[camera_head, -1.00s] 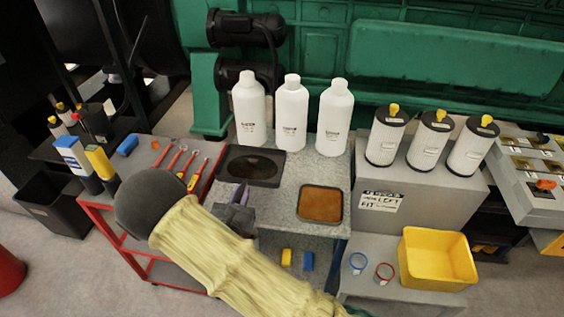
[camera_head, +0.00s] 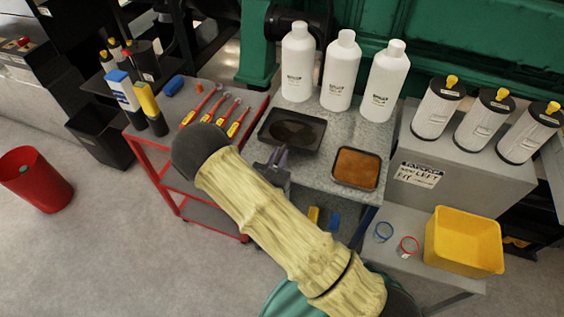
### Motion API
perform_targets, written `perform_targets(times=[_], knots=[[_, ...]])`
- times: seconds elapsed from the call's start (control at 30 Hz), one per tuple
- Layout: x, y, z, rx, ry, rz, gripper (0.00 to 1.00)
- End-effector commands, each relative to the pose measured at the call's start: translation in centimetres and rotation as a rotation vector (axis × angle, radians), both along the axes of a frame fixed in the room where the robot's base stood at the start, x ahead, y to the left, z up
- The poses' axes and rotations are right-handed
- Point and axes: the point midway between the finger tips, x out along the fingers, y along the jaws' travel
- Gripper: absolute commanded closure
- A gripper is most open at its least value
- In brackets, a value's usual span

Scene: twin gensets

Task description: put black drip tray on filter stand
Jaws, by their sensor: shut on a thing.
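The black drip tray (camera_head: 318,143) is a shallow square pan with a dark wet-looking patch inside. It is at the left of the grey speckled bench top, in front of the white bottles. My gripper (camera_head: 278,159) is at its near edge, shut on that edge; my forearm hides part of the jaws. I cannot tell whether the tray touches the bench or is slightly raised. The grey filter stand (camera_head: 440,160), a block with a white label on its front, is to the right. White filters with yellow tops (camera_head: 437,108) stand on it in a row.
Three white bottles (camera_head: 341,75) stand behind the tray. A second tray with brown contents (camera_head: 357,168) lies right of it. A yellow bin (camera_head: 465,240) and two rings (camera_head: 409,246) are on a low shelf. A red tool cart (camera_head: 172,177) is at left.

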Motion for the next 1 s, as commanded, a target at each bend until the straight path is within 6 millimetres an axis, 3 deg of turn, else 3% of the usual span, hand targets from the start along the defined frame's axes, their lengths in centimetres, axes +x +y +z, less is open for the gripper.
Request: perform_targets(times=[0.3,0.63,1.0], knots=[[0.0,0.0,-0.2,-0.001,-0.002,0.0,1.0],[0.0,-0.1,-4.0,-0.001,-0.002,-0.002,1.0],[0.0,-0.1,-4.4,0.0,-0.002,-0.002,1.0]])
